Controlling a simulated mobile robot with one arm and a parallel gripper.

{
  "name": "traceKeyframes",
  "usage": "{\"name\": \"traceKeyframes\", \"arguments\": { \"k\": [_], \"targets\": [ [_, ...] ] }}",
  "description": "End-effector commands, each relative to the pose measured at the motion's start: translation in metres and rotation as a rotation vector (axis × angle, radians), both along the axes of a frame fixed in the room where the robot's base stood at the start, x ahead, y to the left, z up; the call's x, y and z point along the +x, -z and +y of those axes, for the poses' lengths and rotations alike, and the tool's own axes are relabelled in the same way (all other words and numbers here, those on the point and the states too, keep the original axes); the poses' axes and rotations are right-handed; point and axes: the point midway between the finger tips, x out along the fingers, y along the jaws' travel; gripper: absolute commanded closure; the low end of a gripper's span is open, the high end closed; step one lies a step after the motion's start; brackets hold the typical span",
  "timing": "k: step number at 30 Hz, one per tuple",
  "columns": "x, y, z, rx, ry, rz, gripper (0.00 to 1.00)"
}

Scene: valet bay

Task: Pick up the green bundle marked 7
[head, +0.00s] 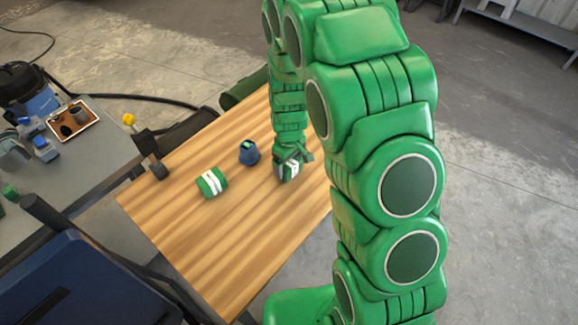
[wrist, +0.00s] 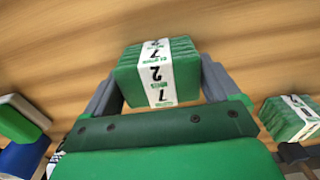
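A green bundle with a white paper band (wrist: 158,75) sits between the fingers of my gripper (wrist: 160,85) in the wrist view. Its band carries large printed digits that look like 7 and 2, some turned upside down. The fingers lie close against both its sides, and my gripper appears shut on it. In the head view this bundle (head: 289,171) is partly hidden by my gripper (head: 289,162), at or just above the table. A second green bundle with a white band (head: 212,183) lies left on the table. A banded bundle also shows at the wrist view's right edge (wrist: 291,119).
The wooden table (head: 235,245) has clear room at its front. A dark blue object with a green top (head: 249,153) stands between the bundles. A grey worktop (head: 75,170) holds several items.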

Motion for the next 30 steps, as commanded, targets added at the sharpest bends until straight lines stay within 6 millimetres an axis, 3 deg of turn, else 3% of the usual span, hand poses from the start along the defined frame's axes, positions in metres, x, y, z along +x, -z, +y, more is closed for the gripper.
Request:
{"name": "traceKeyframes", "arguments": {
  "k": [2,14,20,30],
  "targets": [
    [0.000,0.000,0.000,0.000,0.000,0.000,0.44],
    [0.001,-0.007,0.000,0.001,0.000,-0.002,0.45],
    [0.001,-0.030,0.000,0.001,0.000,-0.006,0.45],
    [-0.029,-0.067,-0.005,0.001,0.000,-0.002,0.45]
  ]
}}
